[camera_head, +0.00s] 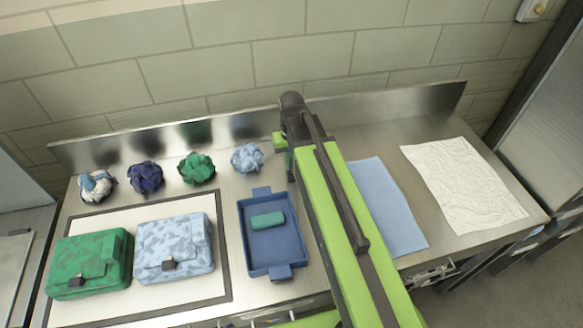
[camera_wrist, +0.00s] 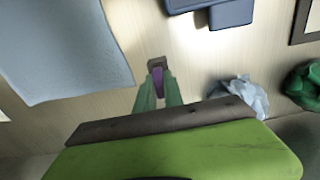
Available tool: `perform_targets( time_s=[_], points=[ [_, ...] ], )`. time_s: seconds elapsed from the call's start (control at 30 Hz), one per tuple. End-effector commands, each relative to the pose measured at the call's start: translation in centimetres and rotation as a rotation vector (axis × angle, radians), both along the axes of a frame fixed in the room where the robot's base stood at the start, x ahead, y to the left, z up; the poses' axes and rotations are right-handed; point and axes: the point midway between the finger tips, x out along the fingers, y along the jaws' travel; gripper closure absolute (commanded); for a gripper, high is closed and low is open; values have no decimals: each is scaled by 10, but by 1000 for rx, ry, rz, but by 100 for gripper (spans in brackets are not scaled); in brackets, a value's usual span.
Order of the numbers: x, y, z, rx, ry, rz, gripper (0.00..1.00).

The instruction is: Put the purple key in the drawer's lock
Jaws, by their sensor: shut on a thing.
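My gripper (camera_wrist: 157,82) shows in the wrist view with its green fingers close together. A small purple piece (camera_wrist: 158,80), which I take for the purple key, is between them. A brownish, squarish part (camera_wrist: 156,63) shows at the tips; I cannot tell whether it belongs to the key or the fingers. The gripper is above the bare counter between the blue cloth and the blue tray. In the head view my arm hides fingers and key. Drawer fronts show in part along the counter's front edge, one with a metal handle (camera_head: 432,272). I cannot make out the lock.
The blue tray (camera_head: 243,236) holds a teal block (camera_head: 267,220). A green bag (camera_head: 88,262) and a light blue bag (camera_head: 174,247) rest on a bordered mat (camera_head: 150,210). Several crumpled cloths line the back. A blue cloth (camera_head: 388,205) and a white cloth (camera_head: 465,185) lie right.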

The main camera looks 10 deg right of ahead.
Motion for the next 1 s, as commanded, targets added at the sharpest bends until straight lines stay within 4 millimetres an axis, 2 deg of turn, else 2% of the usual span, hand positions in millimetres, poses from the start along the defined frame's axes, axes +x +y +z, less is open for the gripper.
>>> perform_targets(
  time_s=[0.27,1.0],
  points=[
    [0,-1,3,0,0,0,100],
    [0,0,55,0,0,1,100]
  ],
)
